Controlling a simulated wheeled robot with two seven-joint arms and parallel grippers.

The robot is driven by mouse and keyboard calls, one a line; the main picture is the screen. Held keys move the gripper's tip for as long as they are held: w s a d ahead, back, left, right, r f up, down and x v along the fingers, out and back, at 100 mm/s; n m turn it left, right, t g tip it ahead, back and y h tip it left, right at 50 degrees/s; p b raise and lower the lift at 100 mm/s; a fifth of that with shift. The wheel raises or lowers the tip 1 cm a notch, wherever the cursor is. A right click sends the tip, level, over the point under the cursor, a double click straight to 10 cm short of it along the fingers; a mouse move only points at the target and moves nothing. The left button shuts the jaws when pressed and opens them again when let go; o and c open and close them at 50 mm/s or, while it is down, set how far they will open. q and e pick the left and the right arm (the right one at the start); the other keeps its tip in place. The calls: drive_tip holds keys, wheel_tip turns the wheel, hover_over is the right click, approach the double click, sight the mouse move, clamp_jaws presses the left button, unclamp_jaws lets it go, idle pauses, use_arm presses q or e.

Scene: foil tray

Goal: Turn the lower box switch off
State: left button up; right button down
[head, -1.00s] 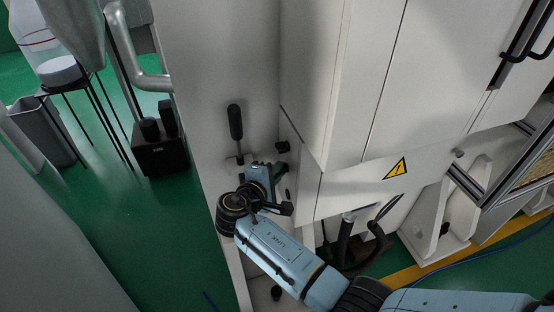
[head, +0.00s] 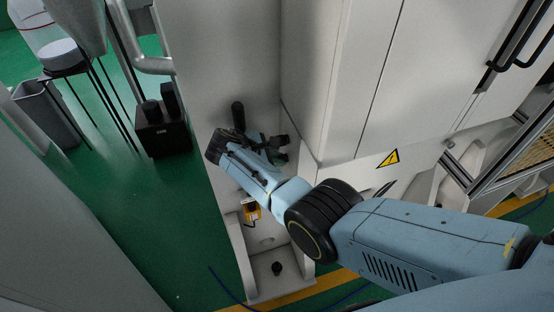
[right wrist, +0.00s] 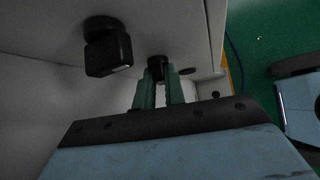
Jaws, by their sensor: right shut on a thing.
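My right gripper (right wrist: 161,82) has its green fingers on either side of a small black switch (right wrist: 157,62) on the white machine panel. The fingers are shut on it. A larger blocky black knob (right wrist: 105,48) sticks out of the same panel to the left, apart from the fingers. In the head view my right wrist lies in front of the panel and hides most of the held switch. Its exact on or off position cannot be told. My left gripper is not in view.
A black handle (head: 238,115) stands on the panel, its lower part hidden by my arm. A white cabinet (head: 370,100) stands close on the right.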

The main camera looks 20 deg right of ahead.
drive_tip(key=shift+n+g+b, duration=0.4)
drive_tip(key=shift+g+b, duration=0.25)
drive_tip(key=shift+g, duration=0.05)
drive_tip(key=c, duration=1.5)
unclamp_jaws()
drive_tip(key=shift+o, duration=0.2)
